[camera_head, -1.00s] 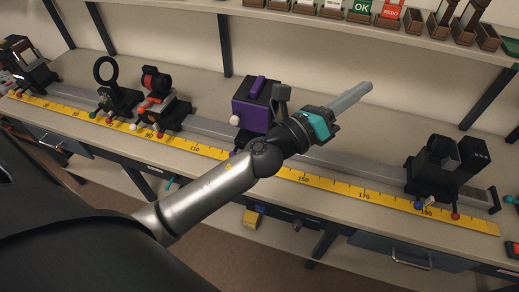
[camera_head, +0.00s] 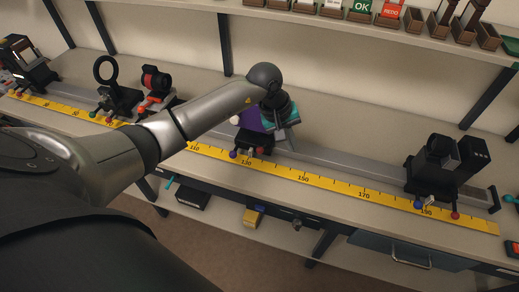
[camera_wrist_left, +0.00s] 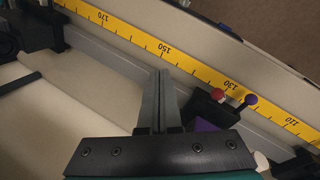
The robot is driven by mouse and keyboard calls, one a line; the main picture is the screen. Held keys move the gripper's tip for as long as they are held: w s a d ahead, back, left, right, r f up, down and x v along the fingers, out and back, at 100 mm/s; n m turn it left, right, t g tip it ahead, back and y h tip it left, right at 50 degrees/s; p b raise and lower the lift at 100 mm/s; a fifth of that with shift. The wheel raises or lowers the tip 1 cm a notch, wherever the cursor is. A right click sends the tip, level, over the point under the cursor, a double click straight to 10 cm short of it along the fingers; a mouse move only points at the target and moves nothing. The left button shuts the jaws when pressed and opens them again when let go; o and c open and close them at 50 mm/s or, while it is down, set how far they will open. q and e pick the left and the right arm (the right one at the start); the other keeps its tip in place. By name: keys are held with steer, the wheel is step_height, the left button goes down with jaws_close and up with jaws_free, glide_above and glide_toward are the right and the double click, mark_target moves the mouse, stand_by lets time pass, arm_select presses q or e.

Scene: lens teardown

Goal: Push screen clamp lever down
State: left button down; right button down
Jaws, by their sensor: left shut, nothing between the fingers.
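The frames do not make clear which carriage is the screen. A purple unit (camera_head: 250,121) sits on the rail near the 130 mark, partly hidden by my left arm. Its base has a purple-tipped lever (camera_head: 233,155) and a red-tipped lever (camera_head: 248,157); in the left wrist view the purple tip (camera_wrist_left: 250,99) and red tip (camera_wrist_left: 217,93) stand beside the scale. My left gripper (camera_head: 292,142) is shut and empty, pointing down just right of the purple unit. In the left wrist view its fingers (camera_wrist_left: 158,85) are together, left of the levers and apart from them.
A black boxy unit (camera_head: 446,165) with blue- and red-tipped levers stands near 190 on the rail. A ring holder (camera_head: 108,72) and a red-and-black unit (camera_head: 156,83) stand at left. The yellow scale (camera_head: 330,183) runs along the front. The rail between 140 and 180 is clear.

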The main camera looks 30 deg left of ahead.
mark_target(260, 150)
arm_select(q)
steer(key=a+m+g+y, duration=0.1)
steer(key=a+y, duration=0.3)
steer(key=a, duration=0.5)
steer(key=shift+s+r, duration=0.25)
steer(key=shift+s, duration=0.2)
steer(key=f+b, duration=0.1)
steer(key=f, duration=0.1)
steer(key=f+b, duration=0.4)
steer(key=f, duration=0.1)
steer(key=shift+w+a, duration=0.2)
steer(key=shift+w, duration=0.05)
